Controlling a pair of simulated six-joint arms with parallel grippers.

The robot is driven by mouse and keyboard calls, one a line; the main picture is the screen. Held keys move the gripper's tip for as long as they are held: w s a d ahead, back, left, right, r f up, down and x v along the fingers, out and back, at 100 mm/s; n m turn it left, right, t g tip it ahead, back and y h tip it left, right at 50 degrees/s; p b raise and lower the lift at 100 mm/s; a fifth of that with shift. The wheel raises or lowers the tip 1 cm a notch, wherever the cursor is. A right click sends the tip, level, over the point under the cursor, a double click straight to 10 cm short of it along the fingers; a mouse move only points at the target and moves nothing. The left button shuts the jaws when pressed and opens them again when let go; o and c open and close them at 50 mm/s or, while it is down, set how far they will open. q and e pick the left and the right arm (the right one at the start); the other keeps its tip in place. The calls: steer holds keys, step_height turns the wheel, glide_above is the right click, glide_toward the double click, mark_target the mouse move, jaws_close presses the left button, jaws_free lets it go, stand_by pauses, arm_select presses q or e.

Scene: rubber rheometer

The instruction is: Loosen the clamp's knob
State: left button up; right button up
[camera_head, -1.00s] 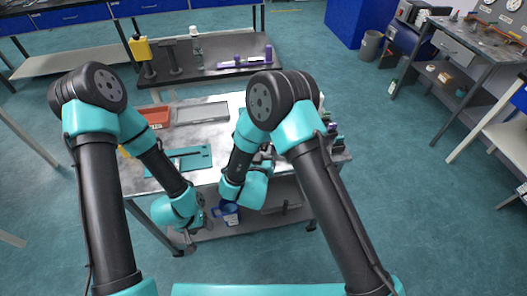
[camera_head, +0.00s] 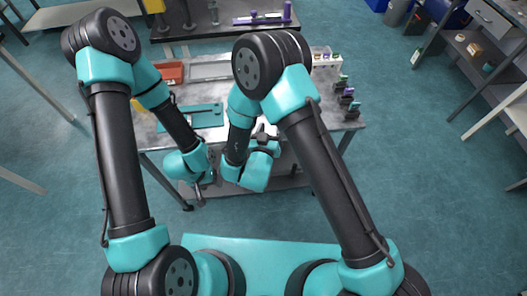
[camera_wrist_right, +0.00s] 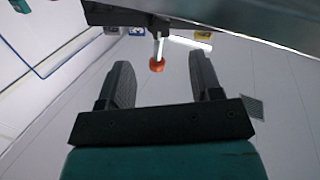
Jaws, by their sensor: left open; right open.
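The clamp (camera_wrist_right: 135,18) is a dark bar at the table's edge in the right wrist view. A pale screw hangs from it and ends in an orange knob (camera_wrist_right: 157,65). My right gripper (camera_wrist_right: 160,75) is open, with one finger to each side of the knob in the picture. The knob appears beyond or level with the fingertips, and I see no contact. In the head view my left gripper (camera_head: 200,192) hangs open and empty at the table's front edge. I cannot make out the clamp in the head view.
The metal table (camera_head: 240,92) carries a red tray (camera_head: 169,72), a grey tray (camera_head: 210,69) and a teal board (camera_head: 195,116). Small coloured pieces (camera_head: 348,95) line its right side. A pale strip (camera_wrist_right: 188,43) lies close behind the knob. Floor in front is clear.

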steer(key=s+a, duration=0.1)
steer(key=s, duration=0.8)
steer(key=shift+s+a, duration=0.25)
steer(key=shift+a, duration=0.15)
steer(key=w+d+f+m+g+y, duration=0.1)
steer(key=w+d+f+g+y, duration=0.1)
steer(key=w+d+f+g, duration=0.3)
steer(key=w+d+f+m+g+y, duration=0.1)
steer(key=d+f+g, duration=0.2)
steer(key=d+f, duration=0.35)
steer(key=s+d+f+g+y, duration=0.4)
steer(key=s+d+g, duration=0.4)
steer(key=s+d, duration=0.3)
steer(key=d, duration=0.3)
steer(key=shift+d+g, duration=0.25)
steer(key=shift+g, duration=0.15)
